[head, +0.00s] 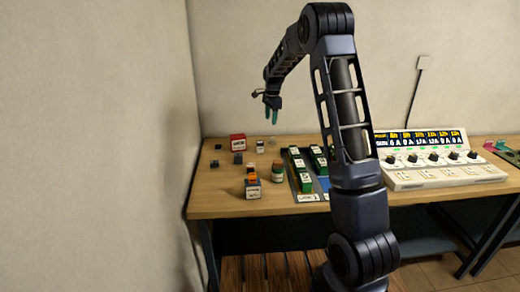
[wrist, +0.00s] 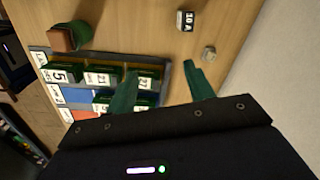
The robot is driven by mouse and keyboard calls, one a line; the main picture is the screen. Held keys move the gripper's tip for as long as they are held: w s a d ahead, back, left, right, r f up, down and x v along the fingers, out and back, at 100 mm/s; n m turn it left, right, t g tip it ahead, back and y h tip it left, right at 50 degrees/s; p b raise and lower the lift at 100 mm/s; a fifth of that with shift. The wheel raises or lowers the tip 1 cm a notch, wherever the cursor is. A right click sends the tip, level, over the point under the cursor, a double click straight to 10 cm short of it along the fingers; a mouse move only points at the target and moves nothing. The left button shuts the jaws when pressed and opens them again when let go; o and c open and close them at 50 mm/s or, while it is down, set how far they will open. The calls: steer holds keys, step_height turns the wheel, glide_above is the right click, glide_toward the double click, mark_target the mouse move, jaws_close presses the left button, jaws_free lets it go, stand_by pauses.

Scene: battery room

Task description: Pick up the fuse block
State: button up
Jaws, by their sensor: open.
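A small dark block with a white face reading "10 A" (wrist: 186,20) lies on the table near the top of the wrist view; it looks like the fuse block. In the head view a similar white-and-dark block (head: 260,146) stands toward the back of the table, but I cannot read its label there. My gripper (head: 271,115) is above the back of the table, open and empty, with teal fingers pointing down. In the wrist view the fingers (wrist: 160,70) are spread apart, and the block is beyond them, not between them.
An orange-topped block (head: 252,188), a red box (head: 237,142) and small dark blocks are at left. A small round metal piece (wrist: 209,53) lies near the block. A sloped panel (head: 440,177) stands right.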

steer(key=m, duration=0.2)
glide_above(260, 142)
steer(key=shift+g, duration=0.4)
steer(key=f, duration=0.9)
steer(key=shift+s+d+f, duration=0.25)
steer(key=shift+f, duration=0.15)
step_height(260, 142, down, 5)
steer(key=shift+f, duration=0.15)
steer(key=shift+w+a+f, duration=0.1)
steer(key=shift+a+f, duration=0.05)
steer(key=shift+f, duration=1.25)
steer(key=shift+w+a+f, duration=0.1)
steer(key=shift+a+f, duration=0.05)
steer(key=shift+f, duration=1.2)
steer(key=c, duration=1.1)
steer(key=shift+r, duration=0.1)
